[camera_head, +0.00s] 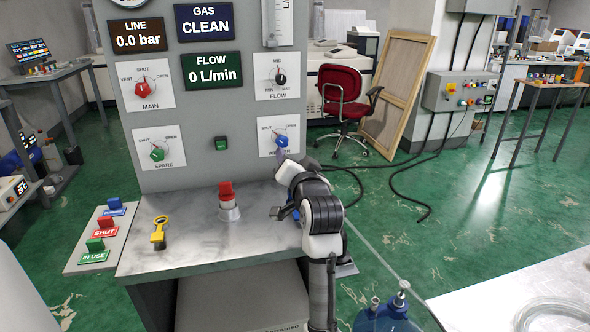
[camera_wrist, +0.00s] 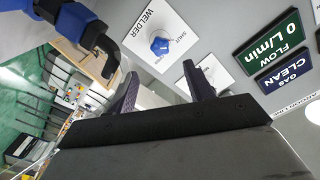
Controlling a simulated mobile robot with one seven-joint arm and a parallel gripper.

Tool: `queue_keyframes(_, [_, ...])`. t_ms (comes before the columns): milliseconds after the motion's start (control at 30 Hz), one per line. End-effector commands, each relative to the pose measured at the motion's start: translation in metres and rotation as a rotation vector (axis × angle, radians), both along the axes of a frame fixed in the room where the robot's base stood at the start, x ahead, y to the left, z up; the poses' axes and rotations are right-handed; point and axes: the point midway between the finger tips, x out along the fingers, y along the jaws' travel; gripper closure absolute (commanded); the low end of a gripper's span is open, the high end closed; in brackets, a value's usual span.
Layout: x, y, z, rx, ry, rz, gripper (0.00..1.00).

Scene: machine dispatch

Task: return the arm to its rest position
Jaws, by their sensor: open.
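My arm (camera_head: 322,215) rises at the right end of the marble-topped bench (camera_head: 190,250), in front of the grey panel (camera_head: 215,110). My gripper (camera_wrist: 162,85) is open in the wrist view, with two dark fingers apart and nothing between them. The blue welder knob (camera_wrist: 160,45) is beyond the fingertips there, apparently apart from them. In the head view, the blue knob (camera_head: 281,141) shows just above the end of my arm, which partly covers its label. The fingers are hard to make out in that view.
A red-topped button (camera_head: 227,195) and a yellow tag or key (camera_head: 159,232) are on the bench. A board with blue, red and green switches (camera_head: 104,237) is at left. A blue bottle (camera_head: 385,318) and a pale table (camera_head: 530,290) are at lower right. Green floor is open behind.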

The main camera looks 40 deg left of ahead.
Motion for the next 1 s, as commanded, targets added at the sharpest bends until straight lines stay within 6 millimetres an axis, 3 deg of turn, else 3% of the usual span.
queue_keyframes(200, [-0.012,-0.014,0.000,0.001,-0.001,-0.001,0.48])
queue_keyframes(800, [-0.013,-0.015,0.001,0.001,-0.004,0.000,0.48])
queue_keyframes(867, [-0.020,-0.012,0.010,0.012,-0.049,0.003,0.48])
queue_keyframes(1000, [-0.063,-0.005,0.060,0.088,-0.296,0.006,0.48])
